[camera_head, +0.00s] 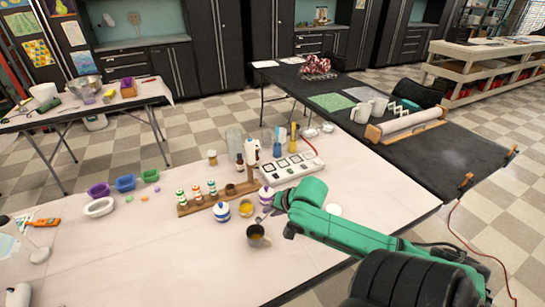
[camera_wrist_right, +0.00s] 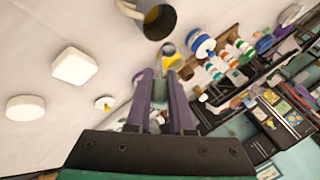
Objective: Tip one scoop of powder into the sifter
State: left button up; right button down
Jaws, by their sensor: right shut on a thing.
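My right gripper (camera_head: 272,205) is right of the jar and behind the cup. My left gripper is out of view.
A blue-striped white jar (camera_head: 221,211) stands left of the powder jar. Behind are a wooden rack of small bottles (camera_head: 196,196) and a white panel (camera_head: 291,169). Purple, blue and green bowls sit farther left.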

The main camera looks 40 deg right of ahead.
jog(key=w+a+r+g+h+b, duration=0.1)
jog(key=b, duration=0.2)
jog(key=a+n+g+h+b, duration=0.1)
jog(key=g+b, duration=0.1)
jog(key=b, duration=0.2)
jog(key=w+a+r+g+h+b, duration=0.1)
jog(key=b, duration=0.2)
jog(key=shift+w+a+r+b, duration=0.3)
jog(key=shift+a+b, duration=0.05)
jog(key=shift+a, duration=0.05)
jog(key=shift+r, duration=0.1)
